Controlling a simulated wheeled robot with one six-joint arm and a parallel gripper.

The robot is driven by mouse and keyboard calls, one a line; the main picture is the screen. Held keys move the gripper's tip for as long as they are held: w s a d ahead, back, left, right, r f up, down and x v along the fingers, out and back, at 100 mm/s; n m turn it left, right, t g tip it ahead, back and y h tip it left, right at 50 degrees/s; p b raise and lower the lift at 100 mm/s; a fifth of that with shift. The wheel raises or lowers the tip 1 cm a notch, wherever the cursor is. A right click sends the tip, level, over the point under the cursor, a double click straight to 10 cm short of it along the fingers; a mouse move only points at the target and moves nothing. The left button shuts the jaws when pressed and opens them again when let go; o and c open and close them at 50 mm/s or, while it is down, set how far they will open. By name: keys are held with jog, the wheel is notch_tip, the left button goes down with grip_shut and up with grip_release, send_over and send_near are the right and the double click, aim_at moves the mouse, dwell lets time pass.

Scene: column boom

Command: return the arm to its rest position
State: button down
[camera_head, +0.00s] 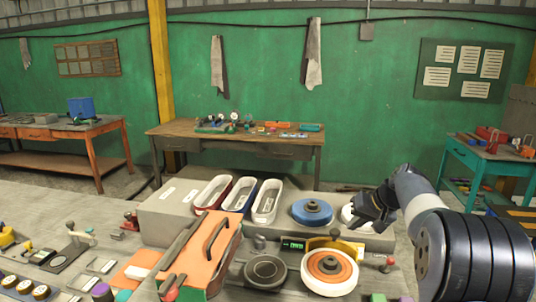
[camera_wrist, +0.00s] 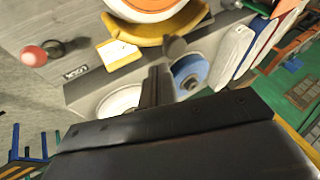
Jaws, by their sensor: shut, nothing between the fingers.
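My gripper (camera_head: 368,212) is at the right end of the grey raised block, at the end of my arm reaching in from the right. It hangs over or just beside a white round piece (camera_head: 348,216) and partly hides it. In the wrist view my gripper's dark fingers (camera_wrist: 157,86) are together with nothing between them. The white round piece (camera_wrist: 118,102) shows beside them, partly covered by my gripper's body. Whether the fingers touch it I cannot tell.
A blue disc (camera_head: 312,212) and three narrow trays, one being white (camera_head: 266,203), stand left of my gripper. An orange-and-white disc (camera_head: 329,271) sits nearer, by a red-knobbed lever (camera_head: 388,262). An orange-topped toolbox (camera_head: 205,250) stands at front centre. Air above the block looks clear.

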jog(key=s+d+f+m+t+h+b, duration=0.1)
jog(key=s+d+f+m+t+h, duration=0.1)
jog(key=s+d+m+h, duration=0.4)
jog(key=s+r+m+y, duration=0.1)
jog(key=s+r+y, duration=0.1)
jog(key=s+r, duration=0.4)
jog(key=shift+s+a+r+b, duration=0.25)
jog(key=shift+s+r+b, duration=0.1)
jog(key=shift+r, duration=0.25)
dwell(0.4)
